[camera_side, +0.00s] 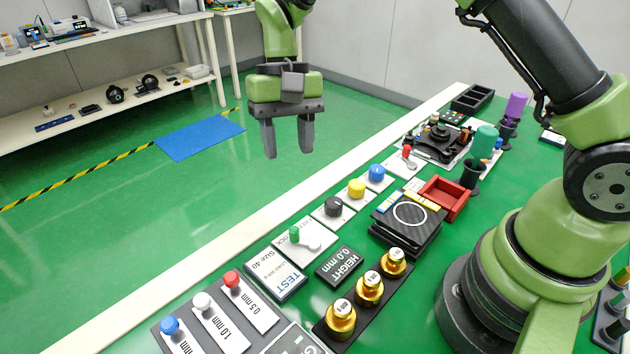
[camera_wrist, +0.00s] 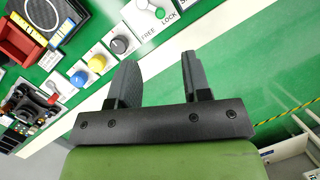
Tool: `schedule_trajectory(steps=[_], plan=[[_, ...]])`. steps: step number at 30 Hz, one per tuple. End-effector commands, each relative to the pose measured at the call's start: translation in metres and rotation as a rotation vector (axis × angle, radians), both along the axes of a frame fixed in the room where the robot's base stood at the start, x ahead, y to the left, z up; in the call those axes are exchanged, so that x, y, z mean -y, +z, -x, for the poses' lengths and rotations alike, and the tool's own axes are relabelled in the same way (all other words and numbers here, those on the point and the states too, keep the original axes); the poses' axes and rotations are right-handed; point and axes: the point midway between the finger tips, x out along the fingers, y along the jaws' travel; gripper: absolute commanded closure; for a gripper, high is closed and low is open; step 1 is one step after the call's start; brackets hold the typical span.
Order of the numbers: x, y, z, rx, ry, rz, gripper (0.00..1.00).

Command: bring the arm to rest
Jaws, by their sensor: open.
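My gripper (camera_side: 289,140) hangs in the side view with its two dark fingers pointing down, apart and with nothing between them. It is beyond the far edge of the green worktable (camera_side: 300,338), over the green floor. In the wrist view my gripper (camera_wrist: 158,75) shows both fingers spread, with the white table edge and green floor behind them. My green and black arm stands at the right of the side view.
On the table are brass weights (camera_side: 369,289), a black scale (camera_side: 407,224), a red tray (camera_side: 444,198), a blue knob (camera_side: 376,173), a yellow knob (camera_side: 356,188) and a green switch (camera_side: 295,235). White shelves (camera_side: 120,105) stand at the back left. Air around my gripper is clear.

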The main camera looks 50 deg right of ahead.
Motion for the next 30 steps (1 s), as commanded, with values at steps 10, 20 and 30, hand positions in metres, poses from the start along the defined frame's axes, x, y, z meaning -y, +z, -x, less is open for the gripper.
schedule_trajectory(steps=[10,20,30], plan=[[0.027,0.117,0.063,0.357,0.002,-0.023,0.56],[0.047,0.156,0.152,0.685,-0.004,-0.007,0.56],[0.053,0.148,0.196,0.861,-0.009,0.016,0.56]])
